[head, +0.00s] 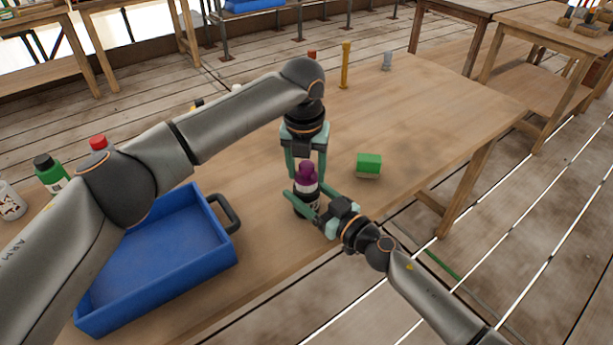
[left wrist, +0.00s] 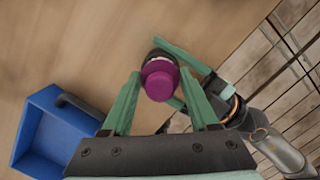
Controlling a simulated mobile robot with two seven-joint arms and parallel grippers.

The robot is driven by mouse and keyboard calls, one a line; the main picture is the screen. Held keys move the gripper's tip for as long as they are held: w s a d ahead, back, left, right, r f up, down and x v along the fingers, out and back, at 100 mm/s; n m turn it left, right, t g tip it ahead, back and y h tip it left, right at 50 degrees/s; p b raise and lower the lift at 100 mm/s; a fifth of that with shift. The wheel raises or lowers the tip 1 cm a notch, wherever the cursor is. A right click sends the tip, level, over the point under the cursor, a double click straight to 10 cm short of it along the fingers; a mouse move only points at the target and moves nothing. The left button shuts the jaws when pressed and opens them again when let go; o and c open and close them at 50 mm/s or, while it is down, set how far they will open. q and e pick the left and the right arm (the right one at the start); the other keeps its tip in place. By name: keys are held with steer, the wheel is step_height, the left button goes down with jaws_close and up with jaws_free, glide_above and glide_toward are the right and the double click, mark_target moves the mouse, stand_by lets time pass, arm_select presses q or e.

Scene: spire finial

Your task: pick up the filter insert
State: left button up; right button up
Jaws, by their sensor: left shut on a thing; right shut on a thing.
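A dark bottle (head: 302,207) with a pale label stands upright near the table's front edge, topped by a purple cap (head: 306,171). My left gripper (head: 306,176) points down from above, its fingers shut on the purple cap. In the left wrist view the purple cap (left wrist: 160,80) sits between the fingertips, with the dark bottle rim behind it. My right gripper (head: 310,204) comes from the lower right and is shut on the bottle's body. I cannot pick out a filter insert; the bottle's inside is hidden.
A blue tray (head: 225,262) with a dark handle lies at the left. A green-topped block (head: 369,163) is right of the bottle. A yellow post (head: 345,66) and small items stand at the back.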

mark_target(306, 164)
arm_select(q)
steer(key=shift+c, duration=0.7)
steer(key=shift+r, duration=0.15)
step_height(306, 164, up, 13)
stand_by(0.3)
arm_select(e)
steer(key=o, duration=1.4)
steer(key=shift+o, duration=0.2)
steer(key=shift+s, duration=0.1)
